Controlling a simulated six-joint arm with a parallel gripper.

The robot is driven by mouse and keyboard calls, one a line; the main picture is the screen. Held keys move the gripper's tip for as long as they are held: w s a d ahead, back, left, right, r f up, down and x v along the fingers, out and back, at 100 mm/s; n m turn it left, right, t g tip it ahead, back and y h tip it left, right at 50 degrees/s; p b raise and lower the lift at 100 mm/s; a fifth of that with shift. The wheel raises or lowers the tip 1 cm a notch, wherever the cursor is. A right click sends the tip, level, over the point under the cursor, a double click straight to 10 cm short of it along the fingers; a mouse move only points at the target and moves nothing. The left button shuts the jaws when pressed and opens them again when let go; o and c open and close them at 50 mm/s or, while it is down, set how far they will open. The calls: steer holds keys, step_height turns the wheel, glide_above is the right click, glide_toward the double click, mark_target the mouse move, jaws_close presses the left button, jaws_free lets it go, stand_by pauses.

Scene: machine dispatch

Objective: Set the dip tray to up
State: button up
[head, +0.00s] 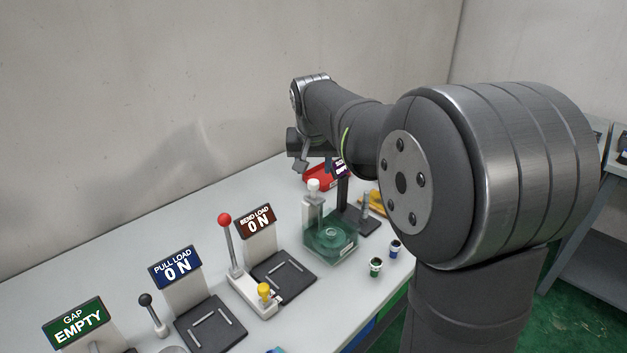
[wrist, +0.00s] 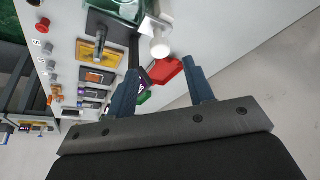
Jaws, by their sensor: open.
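A clear green tank (head: 330,238) with a round part inside stands on the bench in the head view; it seems to hold the dip tray. A white post with a round white knob (head: 313,186) rises at its back left. In the wrist view the tank (wrist: 122,8) is cut by the top edge, and the white knob (wrist: 160,47) lies just beyond the fingertips, roughly between them. My gripper (wrist: 161,68) is open with nothing held. In the head view my gripper (head: 302,162) is above the bench behind the tank, partly hidden by my arm.
A red part (head: 320,178) and a dark post with a small sign (head: 340,168) stand near my gripper. A red-knobbed lever (head: 225,220), a yellow knob (head: 264,290) and BEND LOAD and PULL LOAD signs, both ON, are at left.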

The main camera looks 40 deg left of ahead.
mark_target(314, 182)
steer(key=x, duration=0.6)
steer(key=shift+w+f, duration=0.1)
steer(key=shift+f, duration=0.2)
